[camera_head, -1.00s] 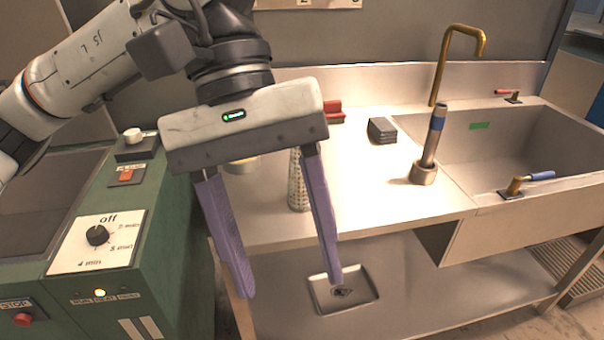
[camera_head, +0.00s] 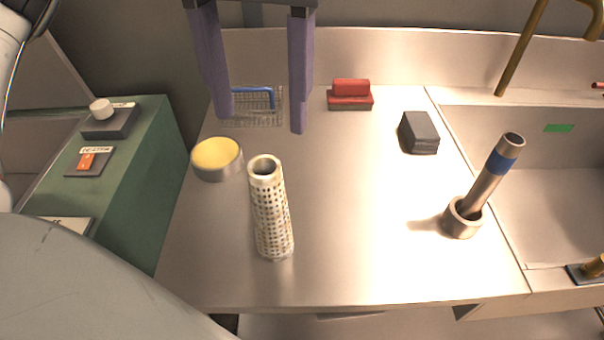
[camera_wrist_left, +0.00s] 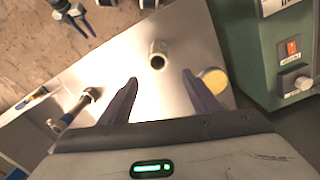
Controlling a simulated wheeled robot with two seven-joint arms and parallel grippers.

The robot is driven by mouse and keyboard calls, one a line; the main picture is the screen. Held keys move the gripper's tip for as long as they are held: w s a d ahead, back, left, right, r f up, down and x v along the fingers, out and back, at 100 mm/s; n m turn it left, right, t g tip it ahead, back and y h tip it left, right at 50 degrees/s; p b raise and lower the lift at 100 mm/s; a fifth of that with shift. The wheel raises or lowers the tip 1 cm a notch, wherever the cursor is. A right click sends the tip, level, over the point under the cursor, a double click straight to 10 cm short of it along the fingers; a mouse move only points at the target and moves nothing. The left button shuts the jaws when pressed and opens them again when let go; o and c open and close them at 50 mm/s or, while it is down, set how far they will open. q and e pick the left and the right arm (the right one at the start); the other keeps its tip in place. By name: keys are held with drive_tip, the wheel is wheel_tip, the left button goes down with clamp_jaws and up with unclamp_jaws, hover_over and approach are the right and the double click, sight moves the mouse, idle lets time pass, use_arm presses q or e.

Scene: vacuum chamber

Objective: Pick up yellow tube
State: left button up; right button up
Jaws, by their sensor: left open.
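A pale perforated tube (camera_head: 271,212) with a yellowish tint stands upright on the steel counter; no plainly yellow tube shows. My left gripper (camera_head: 261,124) is open and empty, its two purple fingers pointing down above the counter, beyond the tube in the head view. In the left wrist view the tube (camera_wrist_left: 158,56) shows end-on, just past the gap between the open fingertips (camera_wrist_left: 160,77). A grey tube with a blue band (camera_head: 492,176) leans in a round metal holder (camera_head: 462,219) at the right.
A round tin with a yellow top (camera_head: 217,157) stands left of the perforated tube. A wire basket (camera_head: 252,107), a red block (camera_head: 350,95) and a dark block stack (camera_head: 419,133) sit further back. A sink (camera_head: 570,190) is at the right. The counter's middle is clear.

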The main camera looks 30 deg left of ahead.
use_arm(q)
drive_tip(key=b, duration=0.2)
hover_over(265, 172)
wheel_tip(265, 172, down, 4)
drive_tip(key=f, duration=0.1)
drive_tip(key=shift+s+d+f, duration=0.15)
drive_tip(key=shift+s+f, duration=0.05)
drive_tip(key=shift+f, duration=0.6)
drive_tip(key=shift+s+d+f, duration=0.15)
drive_tip(key=shift+s+f, duration=0.05)
drive_tip(key=shift+f, duration=0.65)
drive_tip(key=shift+s+d+f, duration=0.15)
drive_tip(key=shift+s+f, duration=0.05)
drive_tip(key=shift+f, duration=0.6)
use_arm(e)
drive_tip(key=shift+s+a+f, duration=0.3)
drive_tip(key=shift+a+f, duration=0.1)
drive_tip(key=shift+f, duration=0.25)
use_arm(q)
drive_tip(key=c, duration=1.4)
use_arm(e)
drive_tip(key=shift+s+f, duration=0.1)
drive_tip(key=shift+s, duration=0.05)
